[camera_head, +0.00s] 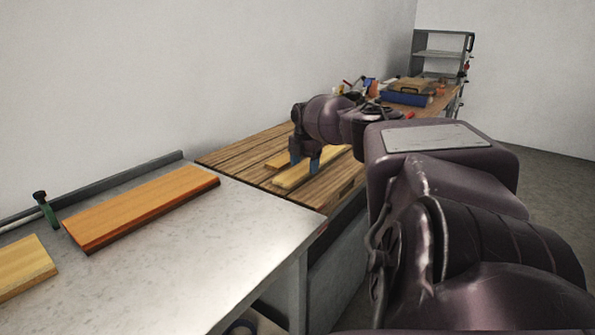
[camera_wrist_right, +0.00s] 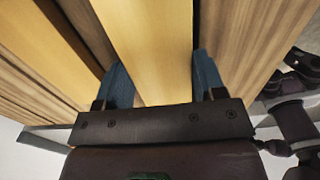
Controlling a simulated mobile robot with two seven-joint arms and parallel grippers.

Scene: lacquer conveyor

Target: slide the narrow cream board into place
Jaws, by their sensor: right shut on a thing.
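The narrow cream board (camera_head: 287,181) lies flat on the slatted wooden surface (camera_head: 245,153) past the grey table. My right gripper (camera_head: 305,165) reaches down over it from above, with a blue finger on each side. In the right wrist view the board (camera_wrist_right: 148,40) runs away between the two blue fingers of the right gripper (camera_wrist_right: 160,80), which is shut on it. The wrist covers part of the board in the head view. My left gripper is not in view.
A second yellowish board (camera_wrist_right: 45,45) lies beside the held one; it also shows in the head view (camera_head: 277,162). An orange-brown board (camera_head: 145,205) and a pale board (camera_head: 22,265) lie on the grey table (camera_head: 210,255). A blue box (camera_head: 405,98) and shelf (camera_head: 440,53) stand farther back.

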